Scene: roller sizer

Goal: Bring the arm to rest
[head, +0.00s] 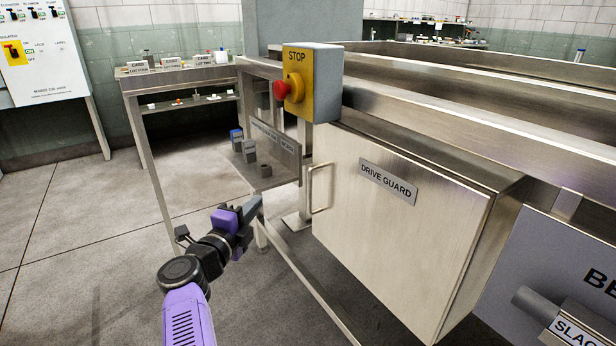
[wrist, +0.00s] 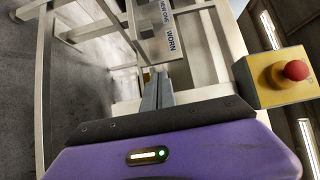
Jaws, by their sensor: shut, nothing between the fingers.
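My arm reaches up from the bottom of the head view in purple and black. My gripper (head: 256,203) is shut and empty, its grey fingers in front of the machine frame, left of the drive guard door. In the wrist view the shut fingers (wrist: 158,90) point away from the purple gripper body. I cannot tell from these views whether the fingertips touch anything.
The drive guard (head: 395,225) has a bar handle (head: 320,188). A stop box (head: 312,82) with a red button is above it, also in the wrist view (wrist: 275,80). A small shelf (head: 262,172) holds several blocks. Open floor (head: 80,240) lies left.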

